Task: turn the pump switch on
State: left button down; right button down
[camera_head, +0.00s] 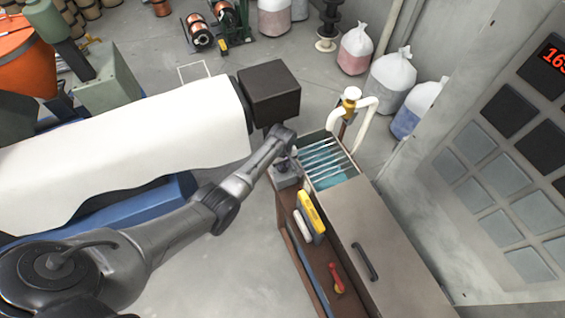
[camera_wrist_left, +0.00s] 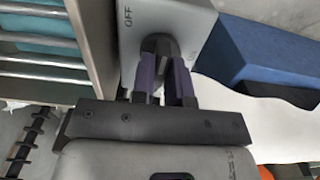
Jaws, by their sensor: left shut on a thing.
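The pump switch is a dark knob (camera_wrist_left: 158,45) on a light grey box (camera_wrist_left: 190,18) with the word OFF printed on it, seen in the left wrist view. My left gripper (camera_wrist_left: 165,75) is shut on the knob, with its purple-padded fingers on either side of it. In the head view the grey switch box (camera_head: 287,180) sits beside the tank at the end of the bench. My left gripper (camera_head: 284,162) reaches it there, and the arm hides part of the box. The knob itself is too small to make out in the head view. My right gripper is not in view.
A tank (camera_head: 335,181) with metal bars over blue liquid stands right beside the switch box. A shelf below holds a yellow tool (camera_head: 310,217) and a red-handled tool (camera_head: 336,279). A white pipe (camera_head: 366,118) rises behind the tank. A dark box (camera_head: 270,90) stands behind my gripper.

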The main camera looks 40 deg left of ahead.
pick_arm(q)
jog(key=shift+m+p, duration=0.35)
jog(key=shift+m, duration=0.25)
jog(key=shift+m+p, duration=0.5)
jog(key=shift+m, duration=0.7)
jog(key=m+p, duration=0.1)
jog(key=m, duration=0.3)
jog(key=shift+m, duration=0.3)
jog(key=m, duration=0.9)
jog(key=shift+m, duration=0.3)
jog(key=c, duration=1.1)
grip_release()
